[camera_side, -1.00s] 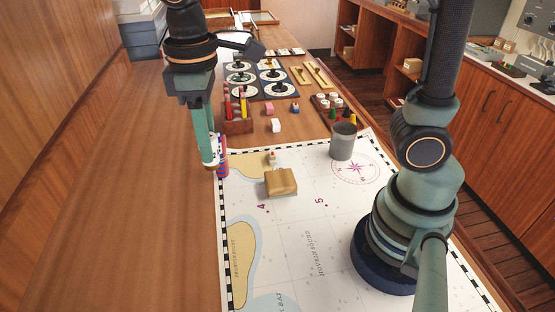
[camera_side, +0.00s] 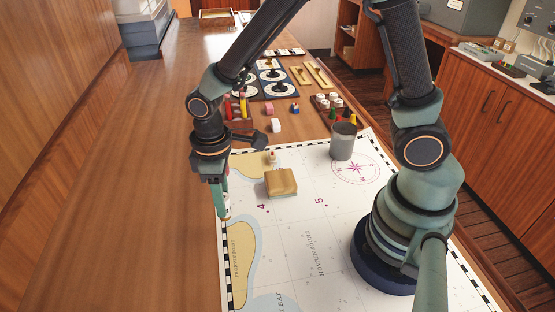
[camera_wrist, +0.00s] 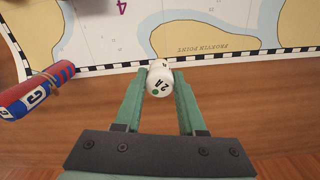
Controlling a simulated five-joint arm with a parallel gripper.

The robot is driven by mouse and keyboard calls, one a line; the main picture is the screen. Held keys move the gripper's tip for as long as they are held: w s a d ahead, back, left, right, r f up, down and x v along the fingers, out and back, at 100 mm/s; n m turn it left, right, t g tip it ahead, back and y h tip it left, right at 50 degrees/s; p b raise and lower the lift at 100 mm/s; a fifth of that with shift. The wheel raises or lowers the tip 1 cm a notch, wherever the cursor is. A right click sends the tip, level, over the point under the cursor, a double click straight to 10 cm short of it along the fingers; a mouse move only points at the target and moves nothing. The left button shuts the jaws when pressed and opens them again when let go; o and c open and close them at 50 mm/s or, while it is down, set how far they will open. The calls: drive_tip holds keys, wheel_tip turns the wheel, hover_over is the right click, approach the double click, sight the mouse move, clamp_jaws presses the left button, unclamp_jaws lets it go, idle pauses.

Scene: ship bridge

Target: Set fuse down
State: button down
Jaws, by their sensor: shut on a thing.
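The fuse (camera_wrist: 160,80) is a small white cylinder marked "2A" with a green dot. In the wrist view it sits between the two green fingers of my gripper (camera_wrist: 160,88), which is shut on it. In the side view my gripper (camera_side: 224,215) points down at the left border of the chart, and the fuse is mostly hidden by the fingers there. I cannot tell whether the fuse touches the surface below.
The chart (camera_side: 290,240) covers the front of the wooden table (camera_side: 130,200). On it stand a wooden block (camera_side: 281,183) and a grey cup (camera_side: 343,142). A red and blue roll (camera_wrist: 35,90) lies left in the wrist view. Bare wood is free left of the chart.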

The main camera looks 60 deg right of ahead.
drive_tip(key=shift+f, duration=2)
drive_tip(key=shift+f, duration=0.1)
drive_tip(key=c, duration=0.5)
unclamp_jaws()
